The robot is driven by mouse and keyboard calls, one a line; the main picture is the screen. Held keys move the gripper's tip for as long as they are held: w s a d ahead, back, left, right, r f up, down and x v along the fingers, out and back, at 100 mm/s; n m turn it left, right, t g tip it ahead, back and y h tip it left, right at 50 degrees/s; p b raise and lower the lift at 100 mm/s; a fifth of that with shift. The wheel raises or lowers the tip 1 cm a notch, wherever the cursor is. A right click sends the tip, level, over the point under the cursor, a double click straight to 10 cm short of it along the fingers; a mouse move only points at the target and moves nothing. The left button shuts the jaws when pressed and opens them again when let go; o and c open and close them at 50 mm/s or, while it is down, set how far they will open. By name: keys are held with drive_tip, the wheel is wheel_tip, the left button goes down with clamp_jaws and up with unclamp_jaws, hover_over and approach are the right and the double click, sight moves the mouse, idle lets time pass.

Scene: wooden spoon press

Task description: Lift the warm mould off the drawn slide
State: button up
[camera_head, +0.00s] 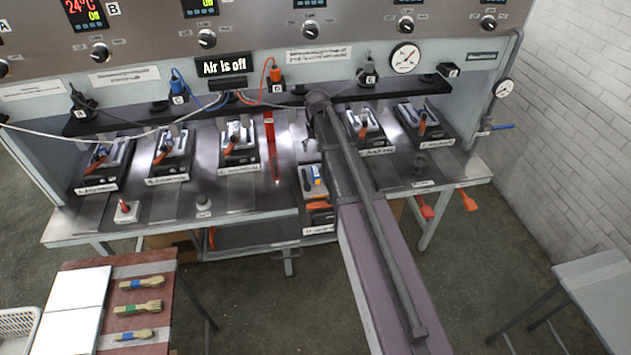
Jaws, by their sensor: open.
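A press station stands drawn forward near the middle of the bench, and its slide (320,219) reaches the bench's front edge. On it sits a dark mould (308,182) with a blue part and an orange part on top. My arm crosses in front from the lower right and hides the right side of this station. The arm's jaws cannot be made out, so I cannot tell how near the mould they are. No contact with the mould is visible.
Several stations with orange handles, such as one at left (104,165), line the metal bench (110,220). A grey table (597,290) stands at right.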

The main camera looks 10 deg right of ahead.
sight(316, 171)
drive_tip(key=shift+w+f+b, duration=0.15)
drive_tip(key=shift+f+b, duration=1.15)
drive_tip(key=shift+f, duration=0.05)
drive_tip(key=shift+w+f+b, duration=0.2)
drive_tip(key=shift+f+b, duration=1.15)
drive_tip(key=shift+f, duration=0.05)
drive_tip(key=shift+w+f+b, duration=0.15)
drive_tip(key=shift+f+b, duration=1.15)
drive_tip(key=shift+f, duration=0.05)
drive_tip(key=shift+w+d+f+b, duration=0.1)
drive_tip(key=shift+w+f+b, duration=0.1)
drive_tip(key=shift+f+b, duration=1.1)
drive_tip(key=shift+w+d+f+b, duration=0.1)
drive_tip(key=shift+w+f+b, duration=0.1)
drive_tip(key=shift+f+b, duration=1.05)
clamp_jaws()
